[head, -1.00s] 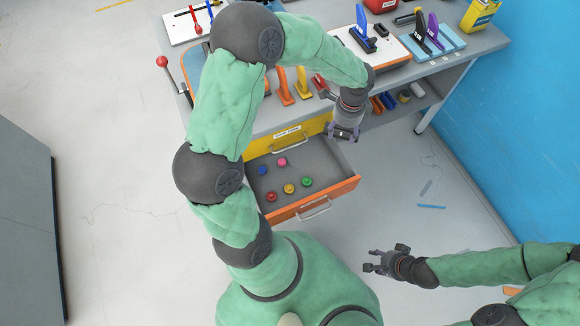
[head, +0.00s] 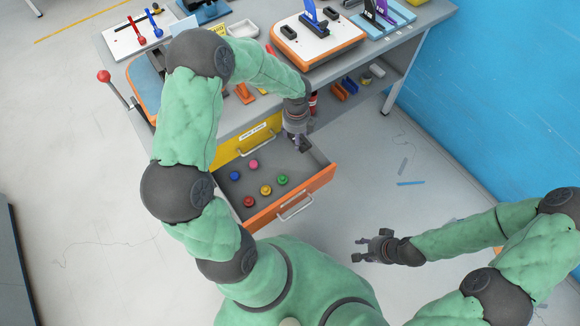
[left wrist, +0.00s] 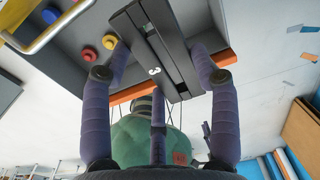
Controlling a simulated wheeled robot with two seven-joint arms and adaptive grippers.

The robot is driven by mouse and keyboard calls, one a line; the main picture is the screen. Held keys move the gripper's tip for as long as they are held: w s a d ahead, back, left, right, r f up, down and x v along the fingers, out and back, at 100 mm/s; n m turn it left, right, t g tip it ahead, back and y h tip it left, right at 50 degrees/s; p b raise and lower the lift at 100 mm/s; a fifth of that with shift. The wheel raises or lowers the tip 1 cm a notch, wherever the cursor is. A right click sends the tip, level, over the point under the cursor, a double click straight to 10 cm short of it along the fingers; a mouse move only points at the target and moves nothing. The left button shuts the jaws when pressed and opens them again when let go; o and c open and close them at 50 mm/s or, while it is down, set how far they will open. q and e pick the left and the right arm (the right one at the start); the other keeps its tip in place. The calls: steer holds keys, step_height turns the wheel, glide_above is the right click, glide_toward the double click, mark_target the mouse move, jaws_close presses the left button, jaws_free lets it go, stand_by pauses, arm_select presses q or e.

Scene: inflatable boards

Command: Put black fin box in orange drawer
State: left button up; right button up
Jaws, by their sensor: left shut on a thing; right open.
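In the head view my left gripper (head: 299,141) is over the back right part of the open orange drawer (head: 262,215); the box is mostly hidden or too small there. I cannot tell its exact height above the drawer floor. My right gripper (head: 362,250) is open and empty, in front and to the right of the drawer.
Several coloured knobs (head: 265,190) lie in the drawer's left and front part; its right side looks bare. A yellow drawer (head: 240,142) is shut behind it. The bench (head: 355,75) above carries fins and a white-topped orange board (head: 318,45). Open floor lies right of the drawer.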

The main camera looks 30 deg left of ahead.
arm_select(q)
steer(key=b, duration=0.6)
glide_above(294, 169)
step_height(294, 169, down, 16)
steer(key=shift+w+r, duration=0.1)
steer(key=shift+f+b, duration=1.35)
steer(key=shift+f, duration=1.45)
steer(key=shift+f, duration=0.15)
steer(key=o, duration=1.2)
steer(key=shift+r+p, duration=3)
steer(key=shift+r, duration=3.15)
